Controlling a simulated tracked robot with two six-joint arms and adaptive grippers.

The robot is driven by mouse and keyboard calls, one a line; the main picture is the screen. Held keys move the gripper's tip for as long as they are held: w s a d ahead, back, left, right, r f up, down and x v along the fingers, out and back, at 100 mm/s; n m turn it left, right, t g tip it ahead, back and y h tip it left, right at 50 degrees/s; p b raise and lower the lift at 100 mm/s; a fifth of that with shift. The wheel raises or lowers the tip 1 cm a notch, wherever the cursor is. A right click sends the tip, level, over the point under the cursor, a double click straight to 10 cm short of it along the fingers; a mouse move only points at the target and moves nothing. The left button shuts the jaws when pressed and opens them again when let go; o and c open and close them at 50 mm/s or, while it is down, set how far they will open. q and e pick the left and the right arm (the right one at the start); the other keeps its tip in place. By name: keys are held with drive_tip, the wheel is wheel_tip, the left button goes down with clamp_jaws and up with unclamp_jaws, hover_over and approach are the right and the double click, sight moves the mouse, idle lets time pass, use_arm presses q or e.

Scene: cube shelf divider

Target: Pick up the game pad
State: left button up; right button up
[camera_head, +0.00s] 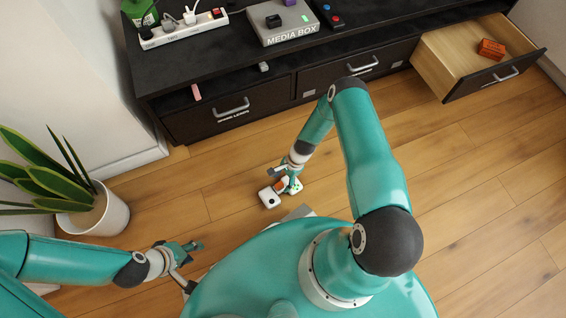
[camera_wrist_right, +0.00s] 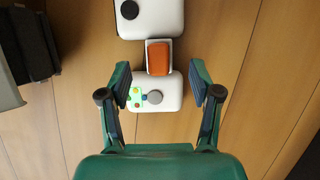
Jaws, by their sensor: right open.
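The game pad (camera_head: 270,198) lies on the wooden floor. It has two white halves joined by an orange-brown middle, also seen in the right wrist view (camera_wrist_right: 157,59). My right gripper (camera_head: 289,184) is low over the game pad's right half and partly hides it in the head view. In the right wrist view my right gripper (camera_wrist_right: 160,75) is open, with one finger on either side of the half with coloured buttons and a grey stick; I see gaps on both sides. My left gripper (camera_head: 193,247) hangs over the floor at lower left, away from the game pad; its jaw opening is unclear.
A black media cabinet (camera_head: 240,75) stands at the back, its right drawer (camera_head: 455,68) pulled open with an orange-brown block (camera_head: 491,49) inside. A power strip (camera_head: 185,31) and a media box (camera_head: 283,24) sit on top. A potted plant (camera_head: 98,212) stands left. Floor around the game pad is mostly clear.

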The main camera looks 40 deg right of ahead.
drive_tip(key=b+x, duration=0.2)
drive_tip(key=x, duration=0.2)
drive_tip(key=shift+s+d+f, duration=0.1)
drive_tip(key=shift+s+f, duration=0.05)
drive_tip(key=shift+f, duration=0.2)
drive_tip(key=shift+a+f, duration=0.2)
drive_tip(key=shift+f, duration=0.15)
clamp_jaws()
